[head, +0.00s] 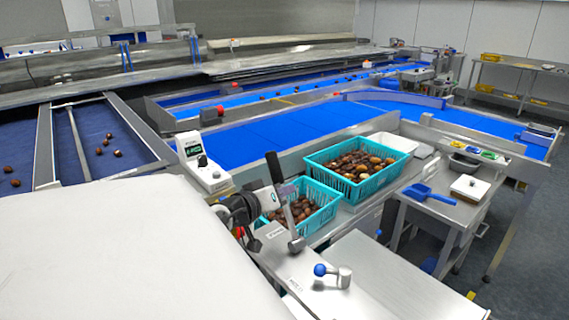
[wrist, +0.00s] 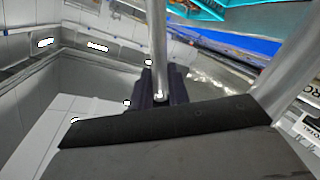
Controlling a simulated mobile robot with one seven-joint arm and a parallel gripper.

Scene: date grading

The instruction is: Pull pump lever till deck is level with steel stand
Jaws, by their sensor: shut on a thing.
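The pump lever (head: 291,222) is a steel rod with a black grip on top, tilted to the upper left. My gripper (head: 279,192) is shut on it from the left. In the wrist view, the dark fingers of my gripper (wrist: 160,88) close around the lever's steel rod (wrist: 158,45). A flat steel plate (head: 395,283), probably the deck, lies at the lower right. A steel stand (head: 450,209) with a blue scoop is behind it. I cannot tell their height difference. The lever's foot is partly unclear.
Two teal crates of dates, one near (head: 322,212) and one farther (head: 385,185), stand behind the lever. A meter box (head: 203,165) stands left of the lever. Blue conveyors (head: 270,140) run behind. Grey floor is clear at right.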

